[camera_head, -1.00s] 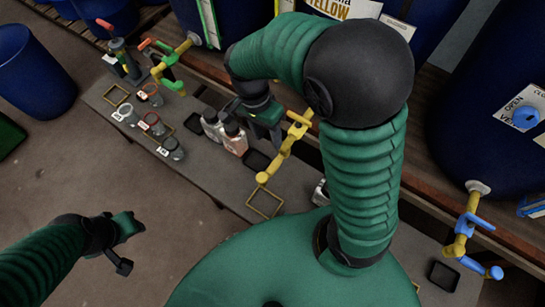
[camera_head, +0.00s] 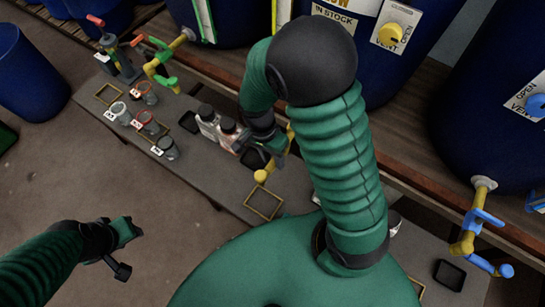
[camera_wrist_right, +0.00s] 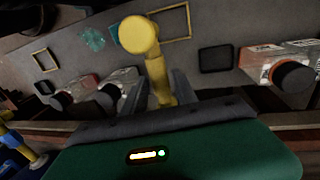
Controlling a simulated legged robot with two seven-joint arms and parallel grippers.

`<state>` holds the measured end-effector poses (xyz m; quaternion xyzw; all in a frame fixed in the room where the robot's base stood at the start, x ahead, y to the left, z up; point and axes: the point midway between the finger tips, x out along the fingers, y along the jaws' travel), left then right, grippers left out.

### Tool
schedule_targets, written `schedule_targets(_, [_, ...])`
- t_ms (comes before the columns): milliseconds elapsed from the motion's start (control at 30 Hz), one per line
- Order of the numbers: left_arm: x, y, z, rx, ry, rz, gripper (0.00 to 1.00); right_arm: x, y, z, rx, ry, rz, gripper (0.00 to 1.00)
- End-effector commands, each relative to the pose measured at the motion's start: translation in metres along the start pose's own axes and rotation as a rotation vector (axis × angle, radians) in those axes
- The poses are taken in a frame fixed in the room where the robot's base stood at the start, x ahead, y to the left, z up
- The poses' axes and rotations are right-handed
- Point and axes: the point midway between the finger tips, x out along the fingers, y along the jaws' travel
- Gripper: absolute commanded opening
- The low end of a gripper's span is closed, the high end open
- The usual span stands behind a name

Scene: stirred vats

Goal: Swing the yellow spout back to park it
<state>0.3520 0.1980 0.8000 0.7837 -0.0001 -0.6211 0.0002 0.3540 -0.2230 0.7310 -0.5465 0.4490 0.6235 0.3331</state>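The yellow spout (camera_head: 262,175) hangs off the middle vat above the bench, its tip near a yellow square outline. My right gripper (camera_head: 276,148) is at the spout and hides most of its pipe in the head view. In the right wrist view the yellow spout (camera_wrist_right: 157,78) runs between the two grey fingers (camera_wrist_right: 158,92), its round end pointing away from the palm. The fingers stand apart on either side of it; whether either touches is unclear. My left gripper (camera_head: 128,232) hangs over the floor at the lower left, away from everything; its fingers are too small to read.
The grey bench (camera_head: 200,180) carries cups (camera_head: 165,148), bottles (camera_head: 222,128), black trays and the yellow outline (camera_head: 263,204). A green-handled spout (camera_head: 160,72) is at left, a blue-handled spout (camera_head: 470,235) at right. A vent knob (camera_head: 390,33) is on the middle vat.

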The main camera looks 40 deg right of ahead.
Motion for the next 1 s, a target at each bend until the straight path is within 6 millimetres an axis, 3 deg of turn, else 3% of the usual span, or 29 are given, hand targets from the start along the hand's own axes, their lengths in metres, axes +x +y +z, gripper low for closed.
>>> schedule_targets(33, [0.0, 0.0, 0.0, 0.0, 0.0, 0.0, 0.36, -0.0001, -0.0001, -0.0001, 0.0, 0.0, 0.0, 0.26])
schedule_targets(233, [0.0001, 0.0, 0.0, 0.0, 0.0, 0.0, 0.36, -0.0001, -0.0003, -0.0001, 0.0, 0.0, 0.0, 0.0])
schedule_targets(1000, [0.0001, 0.0, 0.0001, 0.0, 0.0, 0.0, 0.36, -0.0001, -0.0007, -0.0005, 0.0, 0.001, -0.001, 0.0])
